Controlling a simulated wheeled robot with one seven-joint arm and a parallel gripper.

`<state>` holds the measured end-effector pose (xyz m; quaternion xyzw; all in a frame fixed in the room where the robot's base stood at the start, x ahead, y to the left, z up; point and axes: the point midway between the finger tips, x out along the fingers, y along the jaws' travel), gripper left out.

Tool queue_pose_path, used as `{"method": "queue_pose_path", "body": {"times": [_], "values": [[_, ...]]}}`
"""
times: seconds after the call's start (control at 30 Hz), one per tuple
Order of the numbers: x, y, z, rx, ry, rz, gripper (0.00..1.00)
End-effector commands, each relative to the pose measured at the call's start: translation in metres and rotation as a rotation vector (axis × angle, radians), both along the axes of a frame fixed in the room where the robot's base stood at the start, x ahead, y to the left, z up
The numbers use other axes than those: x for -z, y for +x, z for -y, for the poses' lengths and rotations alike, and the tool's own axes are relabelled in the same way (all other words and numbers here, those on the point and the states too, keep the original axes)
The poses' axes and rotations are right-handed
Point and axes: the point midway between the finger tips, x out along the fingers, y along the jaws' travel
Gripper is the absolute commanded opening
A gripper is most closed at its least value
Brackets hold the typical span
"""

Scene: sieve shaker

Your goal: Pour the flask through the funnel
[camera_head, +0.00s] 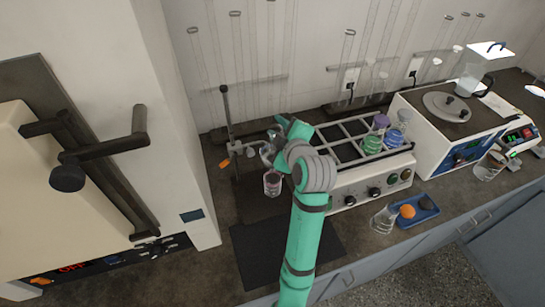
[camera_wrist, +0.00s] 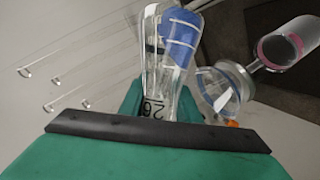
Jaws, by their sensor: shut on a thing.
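My gripper (camera_head: 284,128) is shut on a clear glass flask (camera_wrist: 160,50), which shows dark printed marks and a blue patch in the wrist view. In the head view the flask is hard to separate from the funnel and my wrist. A clear glass funnel (camera_wrist: 222,92) is just right of the flask in the wrist view, close beside it; I cannot tell whether they touch. The funnel also shows at the stand's clamp (camera_head: 266,153) in the head view. Below it is a glass vessel (camera_head: 272,184) with pink-purple liquid, also seen in the wrist view (camera_wrist: 288,46). The flask's contents are unclear.
A metal stand (camera_head: 230,125) rises left of the funnel. A white bath unit (camera_head: 365,185) with a rack of colored flasks stands to the right. Another flask (camera_head: 383,220) and a blue tray (camera_head: 425,212) are near the front edge. A dark mat (camera_head: 265,255) is clear.

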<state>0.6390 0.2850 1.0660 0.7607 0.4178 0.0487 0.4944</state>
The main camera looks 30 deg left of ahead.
Motion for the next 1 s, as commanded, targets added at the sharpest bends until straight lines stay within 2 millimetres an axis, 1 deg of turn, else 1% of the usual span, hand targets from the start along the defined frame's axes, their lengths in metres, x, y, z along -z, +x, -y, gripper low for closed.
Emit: {"method": "queue_pose_path", "body": {"times": [0.23, 1.0], "values": [[0.001, -0.0007, -0.003, -0.005, -0.017, 0.03, 0.04], [-0.0034, 0.0003, -0.0005, -0.001, -0.067, 0.121, 0.04]]}}
